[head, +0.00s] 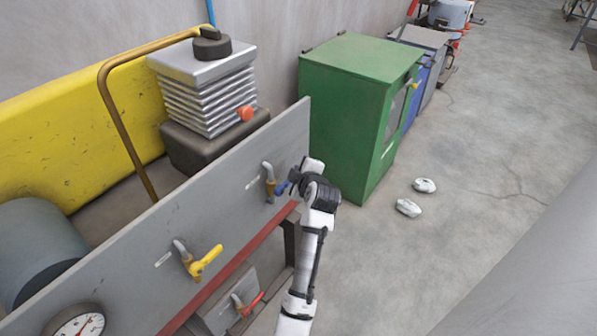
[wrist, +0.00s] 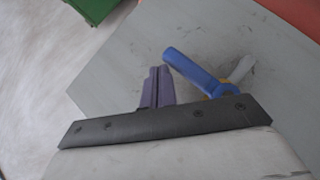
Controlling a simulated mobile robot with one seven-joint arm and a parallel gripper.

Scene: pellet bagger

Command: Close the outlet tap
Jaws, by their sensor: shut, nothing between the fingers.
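Three taps with coloured levers sit on the grey panel assembly. The blue-lever tap (head: 281,188) is at the panel's right end, the yellow-lever tap (head: 206,262) is near the middle, and the red-lever tap (head: 250,304) is lower down. I cannot tell from any readable label which one is the outlet tap. My gripper (head: 294,176) is at the blue lever. In the wrist view my shut purple fingers (wrist: 157,87) are just left of the blue lever (wrist: 190,70), with nothing between them. Whether they touch the lever is unclear.
The grey panel (head: 130,265) carries a pressure gauge (head: 80,325). A green cabinet (head: 345,110) stands just beyond my gripper. Two white objects (head: 408,207) lie on the floor. A ribbed metal unit (head: 205,95) stands behind the panel. The floor at right is mostly clear.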

